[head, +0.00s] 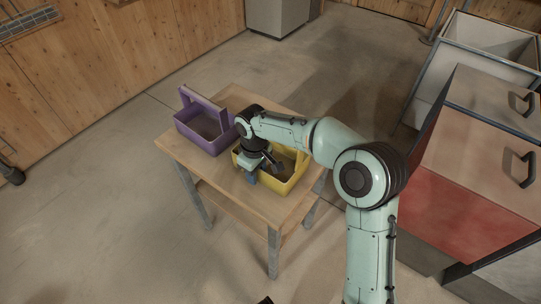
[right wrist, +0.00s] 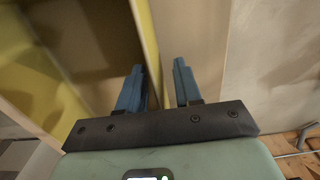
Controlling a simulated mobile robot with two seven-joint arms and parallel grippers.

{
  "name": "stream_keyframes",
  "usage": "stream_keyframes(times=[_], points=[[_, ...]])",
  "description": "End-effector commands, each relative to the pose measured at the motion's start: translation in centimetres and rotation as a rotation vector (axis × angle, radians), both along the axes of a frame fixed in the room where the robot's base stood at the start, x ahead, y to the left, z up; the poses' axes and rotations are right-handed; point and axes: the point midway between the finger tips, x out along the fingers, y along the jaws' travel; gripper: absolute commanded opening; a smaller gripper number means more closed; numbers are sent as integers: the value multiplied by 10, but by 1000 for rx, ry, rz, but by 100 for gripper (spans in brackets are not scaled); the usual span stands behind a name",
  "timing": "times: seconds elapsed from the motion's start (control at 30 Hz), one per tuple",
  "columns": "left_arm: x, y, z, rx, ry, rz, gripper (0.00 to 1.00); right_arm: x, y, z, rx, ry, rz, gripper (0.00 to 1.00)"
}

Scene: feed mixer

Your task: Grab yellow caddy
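The yellow caddy (head: 285,188) stands on the wooden table (head: 240,205), near its right side. My right gripper (head: 257,172) is over the caddy's left part, pointing down, and hides part of it. In the right wrist view the two blue fingers of my right gripper (right wrist: 160,88) are apart. The yellow caddy wall (right wrist: 148,40) runs between them, with the left finger on its inner side and the right finger outside. A gap shows between the wall and the right finger. My left gripper is not in view.
A purple caddy (head: 205,140) with a raised handle stands on the table, left of the yellow one. A red-fronted cabinet (head: 460,160) and an open grey bin (head: 480,45) stand at the right.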

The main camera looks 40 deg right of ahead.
Motion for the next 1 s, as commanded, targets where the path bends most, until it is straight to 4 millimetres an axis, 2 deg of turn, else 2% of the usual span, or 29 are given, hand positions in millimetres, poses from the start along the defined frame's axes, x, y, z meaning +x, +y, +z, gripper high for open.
stream_keyframes(times=[0.1,0.3,0.33,0.4,0.43,0.8,1.0], points=[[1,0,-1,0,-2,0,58,0,0,-7,0,-1,0,34],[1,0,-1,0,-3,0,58,0,0,-7,0,-2,0,34],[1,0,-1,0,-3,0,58,0,0,-7,0,-2,0,28],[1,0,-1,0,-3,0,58,0,0,-7,-1,-1,0,5],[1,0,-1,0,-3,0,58,0,0,-7,-1,-1,0,0],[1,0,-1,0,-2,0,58,0,0,-5,-1,-3,0,0],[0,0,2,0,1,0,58,1,0,10,-1,-6,0,0]])
